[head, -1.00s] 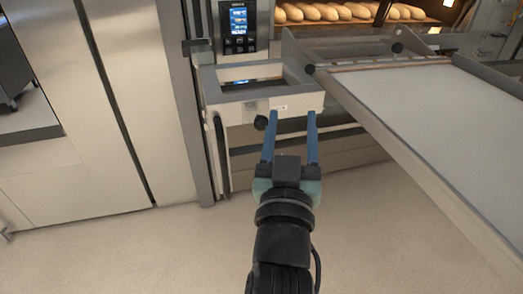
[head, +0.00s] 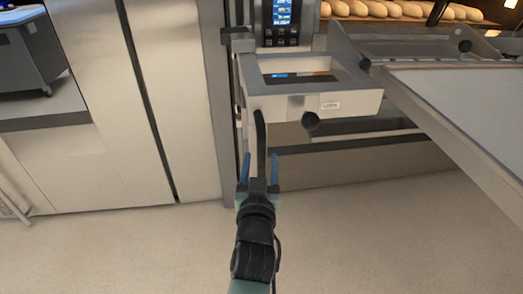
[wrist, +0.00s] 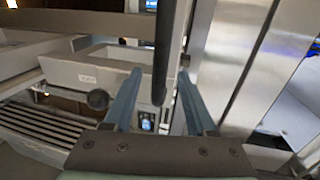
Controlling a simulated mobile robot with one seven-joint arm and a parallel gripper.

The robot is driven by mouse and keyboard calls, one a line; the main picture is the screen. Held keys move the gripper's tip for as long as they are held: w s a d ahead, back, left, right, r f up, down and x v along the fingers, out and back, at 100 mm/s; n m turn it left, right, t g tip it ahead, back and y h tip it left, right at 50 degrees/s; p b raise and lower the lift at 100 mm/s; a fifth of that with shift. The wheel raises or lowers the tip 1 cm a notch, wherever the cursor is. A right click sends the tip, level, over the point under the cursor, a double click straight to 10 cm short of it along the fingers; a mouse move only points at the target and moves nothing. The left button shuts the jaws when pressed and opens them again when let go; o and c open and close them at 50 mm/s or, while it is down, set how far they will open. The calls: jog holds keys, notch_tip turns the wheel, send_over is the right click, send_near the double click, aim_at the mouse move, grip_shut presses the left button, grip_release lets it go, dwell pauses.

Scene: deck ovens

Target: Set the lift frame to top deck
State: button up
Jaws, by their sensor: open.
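The lift frame (head: 350,105), a pale frame with a rectangular opening, a small label and a round black knob (head: 310,121), stands in front of the oven in the head view. It also shows in the wrist view (wrist: 108,75). A black upright bar handle (head: 261,135) stands at its left front corner; the bar also shows in the wrist view (wrist: 164,45). My gripper (head: 260,160) is open, its blue fingers pointing up at the bar's lower part. In the wrist view the bar lies between the two fingertips (wrist: 159,74); I cannot tell whether either finger touches it.
A control panel (head: 283,22) is above the frame. Loaves (head: 400,9) lie in the lit oven deck behind. A pale loader board (head: 470,100) slopes along the right. Steel panels (head: 90,90) stand left; the floor (head: 370,240) in front is clear.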

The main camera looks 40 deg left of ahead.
aim_at(261, 155)
jog(key=shift+x, duration=2)
grip_shut()
